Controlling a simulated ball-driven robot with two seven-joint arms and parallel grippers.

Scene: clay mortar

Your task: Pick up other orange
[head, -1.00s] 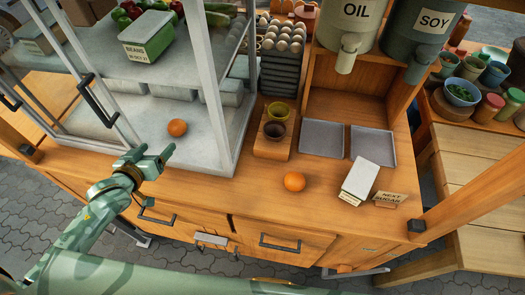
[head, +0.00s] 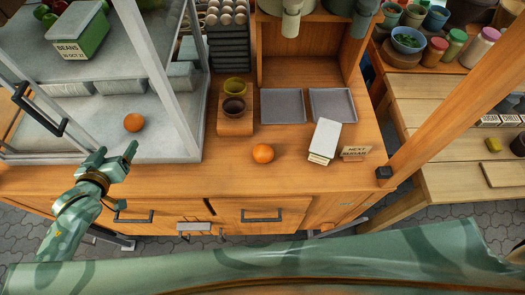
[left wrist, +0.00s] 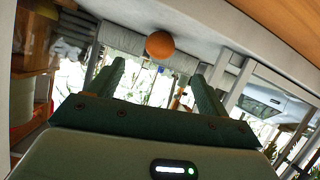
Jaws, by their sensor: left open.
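One orange (head: 134,122) lies on the grey floor of the glass case at left. My left gripper (head: 116,153) is open and empty at the front of the case, below this orange in the head view and apart from it. An orange, apparently the same one, shows in the left wrist view (left wrist: 160,45) beyond the open fingers (left wrist: 158,85). A second orange (head: 263,153) lies on the wooden counter right of the case, away from the gripper. My right gripper is not in view.
The case frame post (head: 152,75) stands right of the first orange. A wooden stand with two cups (head: 234,107), two grey trays (head: 282,106), a white box (head: 324,142) and a small sign (head: 355,152) occupy the counter. The counter's front strip (head: 220,180) is clear.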

